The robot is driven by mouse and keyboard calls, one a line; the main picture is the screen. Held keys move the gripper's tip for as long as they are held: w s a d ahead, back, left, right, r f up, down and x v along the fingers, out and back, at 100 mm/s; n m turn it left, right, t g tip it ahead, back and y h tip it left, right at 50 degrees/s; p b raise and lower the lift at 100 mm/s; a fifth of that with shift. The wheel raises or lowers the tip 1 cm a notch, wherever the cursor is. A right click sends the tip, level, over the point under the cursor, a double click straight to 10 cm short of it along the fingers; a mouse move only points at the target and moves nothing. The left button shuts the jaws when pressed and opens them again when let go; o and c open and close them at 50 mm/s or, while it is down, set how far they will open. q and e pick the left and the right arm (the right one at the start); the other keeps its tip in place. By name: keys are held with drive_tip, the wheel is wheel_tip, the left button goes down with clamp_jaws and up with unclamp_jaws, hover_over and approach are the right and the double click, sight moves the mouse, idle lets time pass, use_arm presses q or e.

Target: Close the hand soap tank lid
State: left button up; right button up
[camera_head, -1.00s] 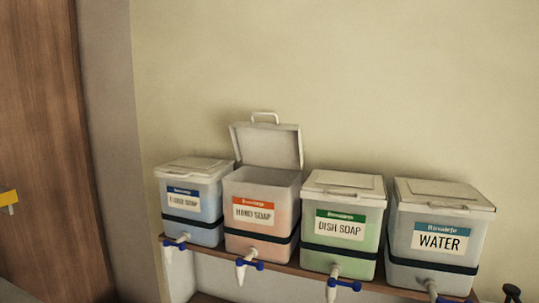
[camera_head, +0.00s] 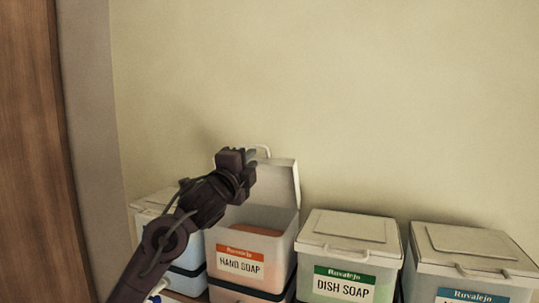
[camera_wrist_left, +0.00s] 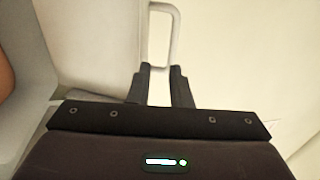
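The hand soap tank (camera_head: 241,263) is a translucent box with an orange label, and orange contents show through its open top. Its pale lid (camera_head: 283,183) stands upright at the back, with a loop handle (camera_head: 262,148) on its top edge. My left gripper (camera_head: 251,157) is at the lid's upper left, partly covering the lid and handle. In the left wrist view, the two dark fingers (camera_wrist_left: 160,70) are apart, with the white handle (camera_wrist_left: 161,12) just beyond the fingertips. I cannot tell whether they touch it. My right gripper is not in view.
The dish soap tank (camera_head: 347,254) and water tank (camera_head: 472,264) stand to the right with lids shut. Another tank (camera_head: 186,254) at left is partly hidden by my left arm. A plain wall (camera_head: 380,100) is close behind, with free room above the tanks.

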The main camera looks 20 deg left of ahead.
sight(257, 147)
use_arm(q)
drive_tip(key=shift+w+a+r+p, duration=0.1)
drive_tip(key=shift+w+r+p, duration=0.45)
drive_tip(key=shift+w+r, duration=0.4)
drive_tip(key=w+p, duration=0.1)
drive_tip(key=w, duration=0.1)
drive_tip(key=w+r+p, duration=0.1)
drive_tip(key=w+p, duration=0.1)
drive_tip(key=shift+w+a+r+p, duration=0.1)
drive_tip(key=shift+w+a+p, duration=0.05)
drive_tip(key=shift+w+p, duration=0.2)
drive_tip(key=shift+w, duration=0.4)
drive_tip(key=shift+w+f, duration=0.15)
drive_tip(key=shift+f, duration=0.05)
clamp_jaws()
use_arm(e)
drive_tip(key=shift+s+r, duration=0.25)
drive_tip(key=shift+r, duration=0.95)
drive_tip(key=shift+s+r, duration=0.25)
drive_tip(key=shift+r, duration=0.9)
